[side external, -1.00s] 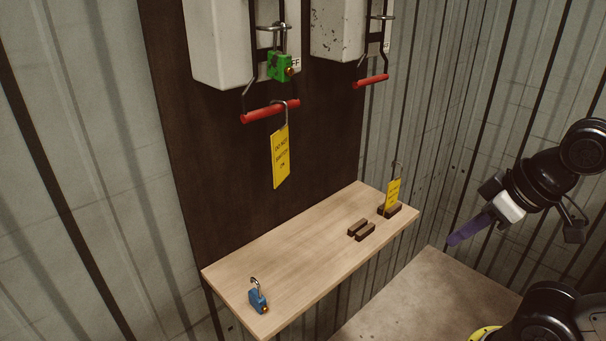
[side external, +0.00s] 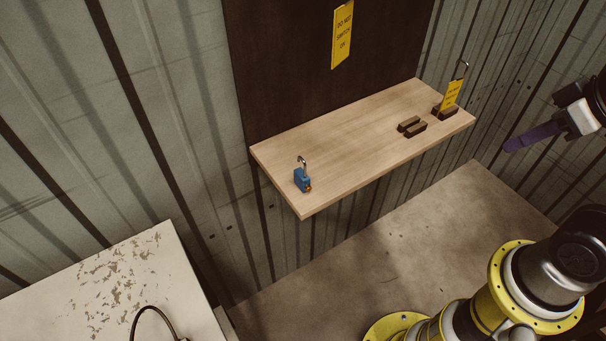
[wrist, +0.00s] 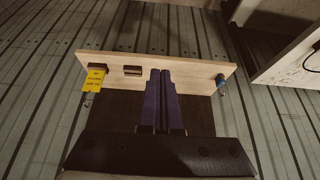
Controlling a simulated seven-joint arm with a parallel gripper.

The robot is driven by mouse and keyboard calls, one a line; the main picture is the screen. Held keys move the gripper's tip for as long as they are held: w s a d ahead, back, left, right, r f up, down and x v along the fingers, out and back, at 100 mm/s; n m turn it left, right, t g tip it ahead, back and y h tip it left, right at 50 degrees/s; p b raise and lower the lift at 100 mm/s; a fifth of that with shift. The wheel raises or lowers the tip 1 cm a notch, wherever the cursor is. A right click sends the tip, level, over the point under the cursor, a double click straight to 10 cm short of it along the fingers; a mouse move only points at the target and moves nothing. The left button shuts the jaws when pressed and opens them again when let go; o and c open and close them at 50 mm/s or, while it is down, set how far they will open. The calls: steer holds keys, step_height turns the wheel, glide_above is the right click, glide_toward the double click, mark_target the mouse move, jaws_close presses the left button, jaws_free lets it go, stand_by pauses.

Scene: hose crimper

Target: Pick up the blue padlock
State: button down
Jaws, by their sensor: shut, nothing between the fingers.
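The blue padlock (side external: 302,180) stands upright near the left front end of the wooden shelf (side external: 340,165), its metal shackle up. In the wrist view the padlock (wrist: 220,82) is at the right end of the shelf. My gripper (side external: 508,146) is at the right edge of the side view, well away from the padlock and beyond the shelf's right end. In the wrist view its two purple fingers (wrist: 160,72) are together with nothing between them, and they overlap the middle of the shelf from this angle.
A yellow tag (side external: 451,95) stands in a dark block at the shelf's right end. Another yellow tag (side external: 342,35) hangs before the dark board. A worn white surface (side external: 110,285) is at lower left. The shelf's middle is clear.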

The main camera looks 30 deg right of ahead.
stand_by(0.4)
steer(key=c, duration=0.7)
jaws_free()
